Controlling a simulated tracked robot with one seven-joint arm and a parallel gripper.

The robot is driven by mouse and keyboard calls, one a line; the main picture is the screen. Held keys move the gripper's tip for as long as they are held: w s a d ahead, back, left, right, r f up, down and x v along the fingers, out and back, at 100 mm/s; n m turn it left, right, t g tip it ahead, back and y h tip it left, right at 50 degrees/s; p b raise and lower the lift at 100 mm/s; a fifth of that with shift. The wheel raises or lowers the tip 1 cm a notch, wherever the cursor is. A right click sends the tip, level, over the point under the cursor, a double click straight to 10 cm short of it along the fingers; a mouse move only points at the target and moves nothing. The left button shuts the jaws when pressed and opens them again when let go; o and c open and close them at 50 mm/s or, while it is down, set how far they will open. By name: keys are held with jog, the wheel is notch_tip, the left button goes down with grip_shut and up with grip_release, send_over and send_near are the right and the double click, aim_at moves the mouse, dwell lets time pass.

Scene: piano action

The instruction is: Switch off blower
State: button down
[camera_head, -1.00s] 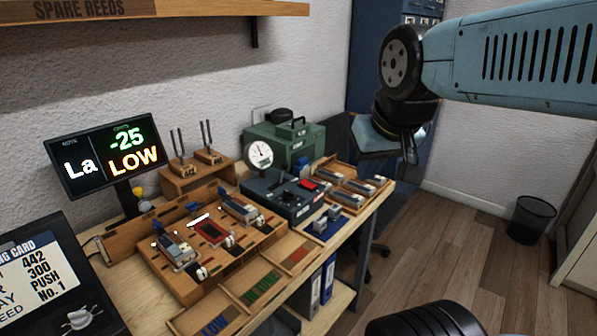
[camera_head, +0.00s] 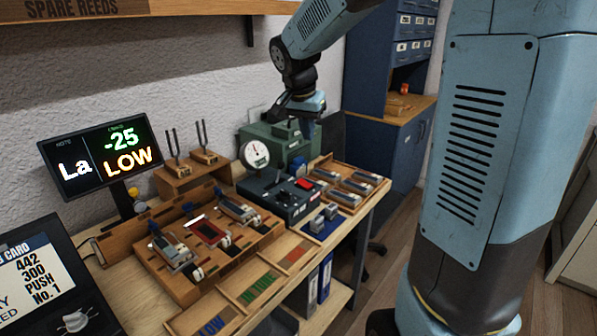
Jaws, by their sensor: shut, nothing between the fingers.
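A green box-shaped machine (camera_head: 258,142), which looks like the blower, stands at the back of the bench against the wall. My gripper (camera_head: 307,128) hangs at the right part of the green machine, pointing down and empty. Its fingers are small and dark, and look shut. It hides part of the machine's top; I cannot tell whether it touches.
A wooden reed rack (camera_head: 182,283) lies in front, with a tray of metal parts (camera_head: 378,180) at right. A display (camera_head: 100,157) reads La, -25, LOW. Tuning forks (camera_head: 203,142) stand behind. A shelf (camera_head: 150,8) overhangs the wall. A blue cabinet (camera_head: 392,155) stands right.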

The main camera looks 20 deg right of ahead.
jog(key=w+f+m, duration=0.2)
jog(key=w+f, duration=0.3)
jog(key=w, duration=0.3)
jog(key=shift+a+m, duration=0.3)
jog(key=shift+a, duration=0.05)
jog(key=shift+w+f, duration=0.1)
send_near(302, 180)
jog(key=x, duration=0.5)
jog(key=shift+d, duration=0.2)
jog(key=shift+w+f, duration=0.1)
jog(key=shift+f, duration=0.45)
